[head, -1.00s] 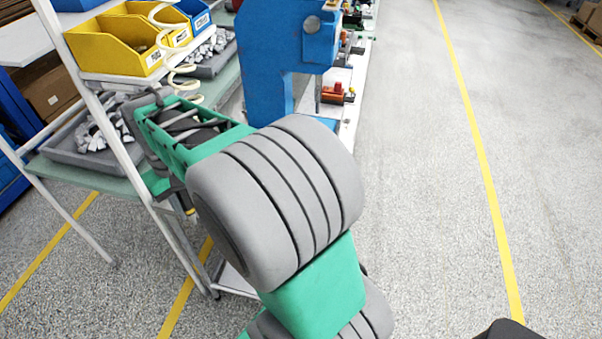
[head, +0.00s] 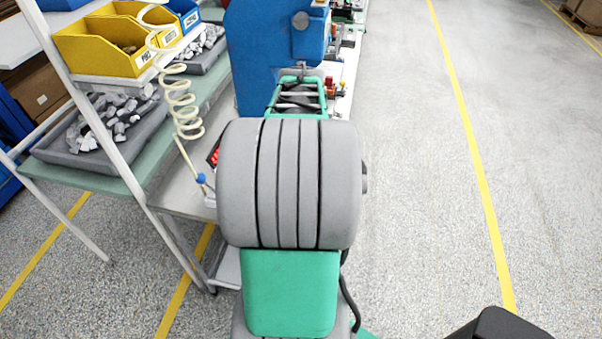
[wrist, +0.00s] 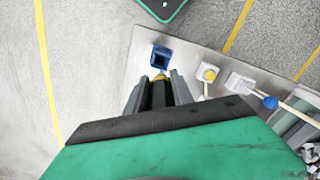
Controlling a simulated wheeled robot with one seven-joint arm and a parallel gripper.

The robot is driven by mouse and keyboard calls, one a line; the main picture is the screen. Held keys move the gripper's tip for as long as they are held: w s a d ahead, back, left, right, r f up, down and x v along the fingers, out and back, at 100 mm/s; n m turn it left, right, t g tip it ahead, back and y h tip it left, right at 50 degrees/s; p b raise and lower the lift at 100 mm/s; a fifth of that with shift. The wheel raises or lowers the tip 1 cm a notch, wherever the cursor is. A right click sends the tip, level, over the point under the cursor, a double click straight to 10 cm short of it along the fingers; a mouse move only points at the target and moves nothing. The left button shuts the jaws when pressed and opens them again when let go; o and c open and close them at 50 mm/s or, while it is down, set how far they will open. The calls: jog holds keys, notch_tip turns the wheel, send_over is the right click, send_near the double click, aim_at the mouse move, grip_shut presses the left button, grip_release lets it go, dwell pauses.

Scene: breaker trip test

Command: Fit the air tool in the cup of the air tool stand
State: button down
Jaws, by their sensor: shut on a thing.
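In the wrist view my gripper (wrist: 158,92) is shut on a black tool with a yellow end (wrist: 158,78), which looks like the air tool. A blue square cup (wrist: 161,54) with a dark opening, apparently the stand's cup, is just beyond the yellow end. The end overlaps the cup's near edge in the picture. I cannot tell how high it is above the cup or whether it touches. In the head view my arm hides the gripper, tool and cup.
White holders (wrist: 208,73) stand right of the cup on the grey bench. A cream coiled hose (head: 180,100) with a blue fitting (wrist: 270,102) runs to one. A blue press (head: 262,50), yellow bins (head: 105,45) and a grey parts tray (head: 75,150) are nearby. Open floor lies right.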

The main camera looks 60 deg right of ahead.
jog(key=shift+f+b, duration=2)
jog(key=shift+f, duration=0.9)
jog(key=shift+f, duration=0.1)
jog(key=shift+f, duration=0.3)
jog(key=shift+f+b, duration=1.85)
jog(key=shift+f, duration=0.8)
jog(key=c, duration=1)
grip_release()
notch_tip(320, 180, up, 8)
jog(key=shift+f+b, duration=0.1)
jog(key=shift+b, duration=0.35)
